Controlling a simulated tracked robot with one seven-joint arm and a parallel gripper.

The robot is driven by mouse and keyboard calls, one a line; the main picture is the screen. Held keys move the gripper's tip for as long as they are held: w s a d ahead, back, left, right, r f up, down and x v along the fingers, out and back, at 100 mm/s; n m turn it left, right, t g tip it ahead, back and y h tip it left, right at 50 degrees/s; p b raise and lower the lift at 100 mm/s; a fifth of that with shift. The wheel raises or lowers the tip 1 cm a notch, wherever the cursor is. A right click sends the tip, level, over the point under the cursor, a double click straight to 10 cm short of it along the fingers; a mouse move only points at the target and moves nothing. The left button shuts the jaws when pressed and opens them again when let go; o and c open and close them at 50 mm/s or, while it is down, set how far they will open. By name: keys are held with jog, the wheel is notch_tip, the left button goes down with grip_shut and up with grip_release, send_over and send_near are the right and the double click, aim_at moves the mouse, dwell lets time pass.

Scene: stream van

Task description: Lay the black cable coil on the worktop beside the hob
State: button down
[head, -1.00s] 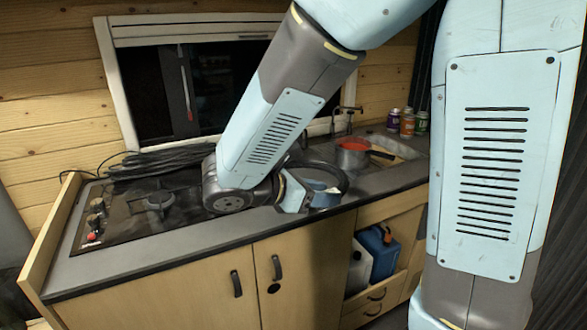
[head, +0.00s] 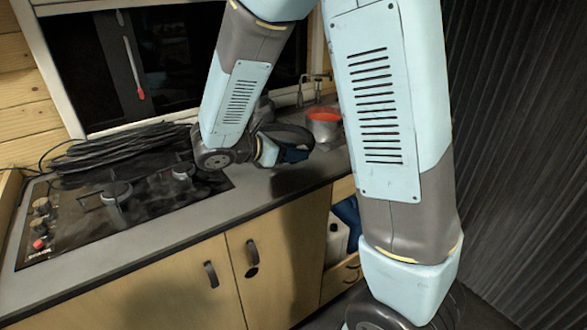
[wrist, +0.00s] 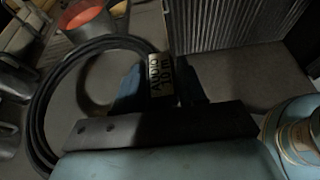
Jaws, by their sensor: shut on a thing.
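The black cable coil (head: 291,131) is in my gripper (head: 284,152), above the worktop (head: 232,205) to the right of the hob. In the wrist view the coil (wrist: 42,112) is a wide loop at left. A pale tag (wrist: 162,78) reading "AUDIO 10 m" sits on it between the blue-tipped fingers of my gripper (wrist: 158,88), which are shut on it. The dark hob (head: 75,222) with its knobs lies at the left of the worktop. Whether the coil touches the worktop I cannot tell.
A heap of black cable (head: 115,150) lies behind the hob, against the window. A pot with red contents (head: 324,115) stands right of the coil. Bare worktop shows along the front edge. Cupboards (head: 180,285) and a blue container (head: 347,215) are below.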

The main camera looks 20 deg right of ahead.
send_over(293, 180)
notch_tip(293, 180, down, 6)
jog(key=shift+w+d+r, duration=0.1)
jog(key=shift+f, duration=1.45)
jog(key=c, duration=0.6)
grip_release()
jog(key=shift+c, duration=0.2)
